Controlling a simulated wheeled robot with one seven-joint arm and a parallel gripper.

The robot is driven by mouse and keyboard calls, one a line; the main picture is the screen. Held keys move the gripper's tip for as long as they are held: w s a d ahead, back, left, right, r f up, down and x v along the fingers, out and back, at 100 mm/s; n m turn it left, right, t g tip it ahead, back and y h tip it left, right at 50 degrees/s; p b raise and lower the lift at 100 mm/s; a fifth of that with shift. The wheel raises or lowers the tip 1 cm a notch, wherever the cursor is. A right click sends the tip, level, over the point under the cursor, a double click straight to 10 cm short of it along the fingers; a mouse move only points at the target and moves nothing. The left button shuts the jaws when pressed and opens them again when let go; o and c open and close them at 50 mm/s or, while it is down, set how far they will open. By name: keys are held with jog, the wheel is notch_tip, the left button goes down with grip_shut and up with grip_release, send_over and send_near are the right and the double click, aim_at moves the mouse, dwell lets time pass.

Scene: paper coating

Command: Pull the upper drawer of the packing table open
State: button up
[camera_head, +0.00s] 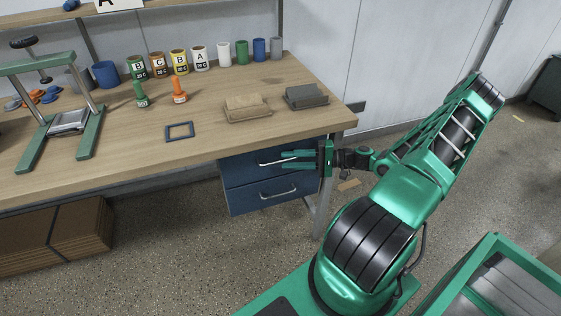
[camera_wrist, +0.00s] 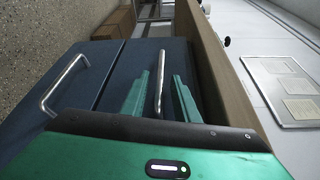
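The packing table (camera_head: 95,170) has two blue drawers under the right end of its top. The upper drawer (camera_head: 240,172) looks flush with the lower drawer (camera_head: 245,200). My gripper (camera_head: 284,160) is in front of the upper drawer, its fingers pointing at it. In the wrist view the upper drawer's bar handle (camera_wrist: 161,80) lies between my two green fingers (camera_wrist: 160,92), with gaps on both sides. The gripper is open. In the head view the fingers partly cover the handle (camera_head: 272,163). The lower drawer's handle (camera_wrist: 62,85) is to the left in the wrist view.
The table top's edge (camera_wrist: 215,70) runs close beside my fingers. A table leg (camera_head: 321,205) stands right of the drawers. Brown cartons (camera_head: 50,240) lie under the table at left. The floor in front of the drawers (camera_head: 190,255) is clear.

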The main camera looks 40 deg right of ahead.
aim_at(282, 160)
jog(key=shift+x, duration=1.5)
grip_shut()
jog(key=shift+s, duration=0.1)
